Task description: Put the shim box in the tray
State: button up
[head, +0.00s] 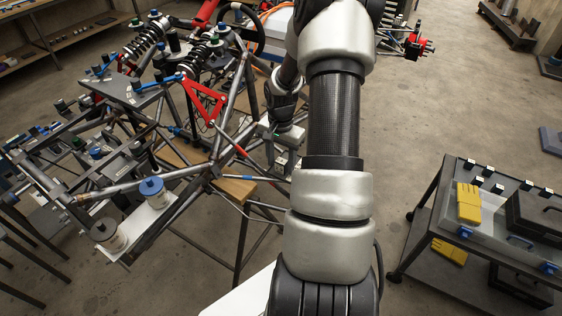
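My arm runs down the middle of the head view. My gripper (284,164) is small and partly hidden beside the arm, over the right side of the tube chassis (215,165). Its fingertips are too unclear to tell whether they are open or hold something. I cannot pick out the shim box with certainty. A grey shallow tray (484,236) seems to form the top of the cart at the right, far from my gripper. A yellow block-shaped item (468,203) and a black case (538,217) are on it.
The cart (424,222) has a lower shelf with another yellow item (449,251). Small dark pieces with pale tops line the cart's back edge. Chassis tubes, red wishbones (203,101) and coil springs crowd the left. Bare floor (420,110) lies between chassis and cart.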

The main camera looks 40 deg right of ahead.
aim_at(281, 162)
notch_tip(281, 162, up, 12)
jog(key=shift+r, duration=0.15)
dwell(0.5)
